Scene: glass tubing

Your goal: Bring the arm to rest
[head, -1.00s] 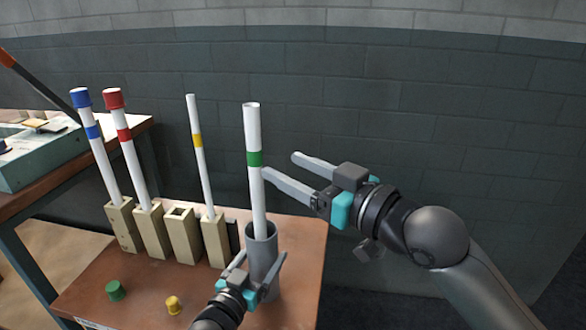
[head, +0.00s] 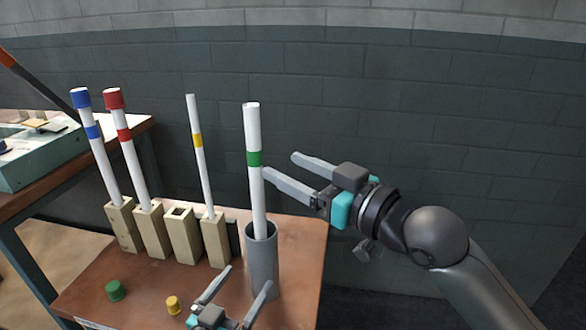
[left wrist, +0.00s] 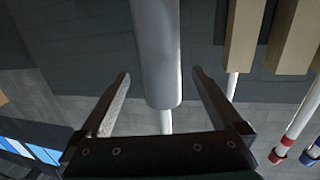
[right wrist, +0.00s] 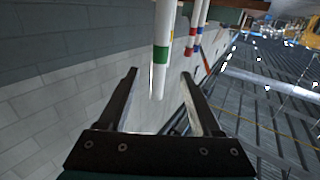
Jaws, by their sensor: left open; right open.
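My right gripper (head: 280,172) is open and empty beside the green-banded white tube (head: 253,140), to its right in the head view. The tube stands upright in a grey cylinder (head: 263,265). In the right wrist view the tube (right wrist: 160,75) shows ahead of the open fingers (right wrist: 160,75). My left gripper (head: 248,286) is open at the bottom of the head view, in front of the grey cylinder. In the left wrist view the cylinder (left wrist: 158,55) lies beyond and between the open fingers (left wrist: 160,75), apart from them as far as I can tell.
Wooden blocks hold a blue-capped tube (head: 93,135), a red-capped tube (head: 128,145) and a yellow-banded tube (head: 199,155); one block (head: 183,238) is empty. A green cap (head: 115,290) and a yellow cap (head: 172,305) lie on the table (head: 85,285). A wall stands behind.

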